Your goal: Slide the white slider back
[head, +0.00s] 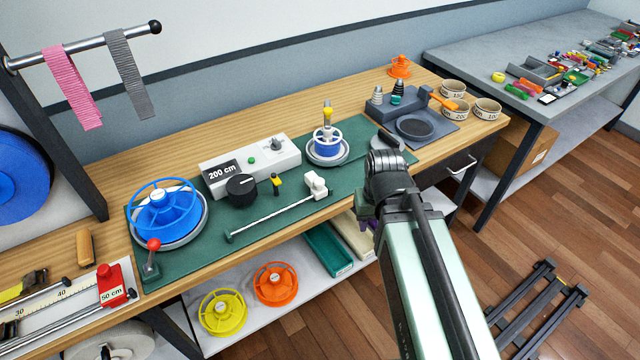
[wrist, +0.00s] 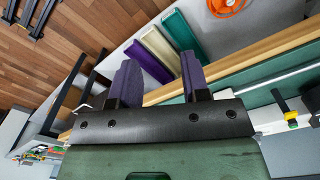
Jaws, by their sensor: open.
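The white slider (head: 316,184) sits at the right end of a thin pale rod (head: 275,216) on the green mat of the workbench, near its front edge. The rod's left end has a small dark green block (head: 231,236). My gripper (wrist: 158,82) shows in the wrist view with two purple-grey fingers set apart and nothing between them.
A white box reading 200 cm (head: 250,165) with a black knob stands behind the rod. A blue reel (head: 167,213) is left, a smaller blue spool (head: 327,143) behind. Below, a shelf (head: 255,330) holds yellow and orange reels.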

